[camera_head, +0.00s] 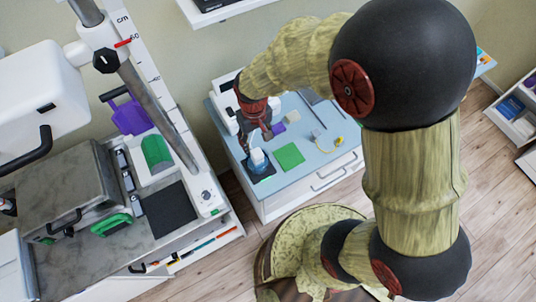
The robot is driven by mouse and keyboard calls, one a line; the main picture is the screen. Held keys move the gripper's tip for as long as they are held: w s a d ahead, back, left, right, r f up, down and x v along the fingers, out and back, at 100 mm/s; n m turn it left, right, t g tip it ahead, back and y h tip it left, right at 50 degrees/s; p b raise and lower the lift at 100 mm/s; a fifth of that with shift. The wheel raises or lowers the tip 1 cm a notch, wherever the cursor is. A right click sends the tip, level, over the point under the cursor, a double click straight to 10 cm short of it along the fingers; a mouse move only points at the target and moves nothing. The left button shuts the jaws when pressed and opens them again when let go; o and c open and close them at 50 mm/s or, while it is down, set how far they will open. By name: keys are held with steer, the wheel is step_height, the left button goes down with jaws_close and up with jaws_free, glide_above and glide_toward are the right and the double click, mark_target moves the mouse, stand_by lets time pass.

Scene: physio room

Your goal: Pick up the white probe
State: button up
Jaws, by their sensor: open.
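My gripper (257,140) is open and points down over the left part of a light blue table top (318,165). Just below its fingers is a small white object (258,157) with a blue part under it, standing at the table's left front edge. It may be the white probe, but it is too small to tell. I cannot tell whether the fingers touch it. A small white piece (317,133) and a white block (292,116) also lie on the table, to the right of my gripper.
A green square (289,156) and a purple block (278,128) lie close to my gripper. A yellow-ended item (339,141) is farther right. A white machine (225,95) stands behind. A cluttered trolley (150,215) is at left, with a purple holder (131,116).

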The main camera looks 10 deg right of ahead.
mark_target(257, 152)
steer(key=f, duration=0.7)
steer(key=shift+s+a+f, duration=0.1)
steer(key=shift+s+f, duration=0.15)
steer(key=shift+s, duration=0.05)
steer(key=shift+c, duration=0.3)
jaws_close()
steer(key=shift+r, duration=0.1)
